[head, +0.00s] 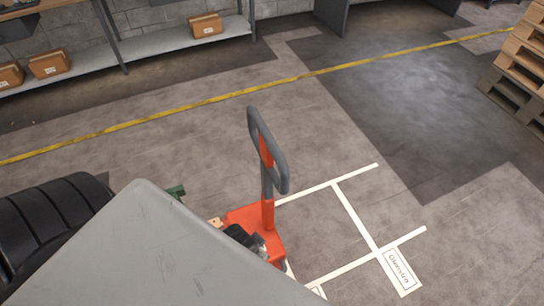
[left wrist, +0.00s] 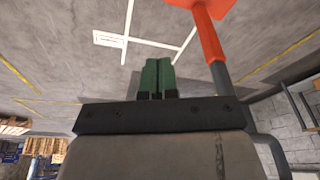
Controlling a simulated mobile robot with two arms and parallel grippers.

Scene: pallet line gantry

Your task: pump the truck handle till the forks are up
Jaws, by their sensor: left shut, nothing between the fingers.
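The pallet truck (head: 256,225) has an orange body and an upright handle (head: 268,160) with a grey loop grip, right of centre in the head view. The handle also shows at the right of the left wrist view (left wrist: 209,40), running from its orange lower part to the grey loop. My left gripper (head: 176,191) shows only its green fingertips past a grey arm part, left of the handle. In the left wrist view its green fingers (left wrist: 158,75) are together and empty, apart from the handle. The truck's forks are hidden in both views. My right gripper is not seen.
White floor lines (head: 352,215) with a label plate (head: 401,270) lie right of the truck. A yellow line (head: 225,97) crosses the floor behind it. A shelf (head: 165,45) with cardboard boxes stands at the back left, stacked wooden pallets (head: 518,70) at the right. Floor between is clear.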

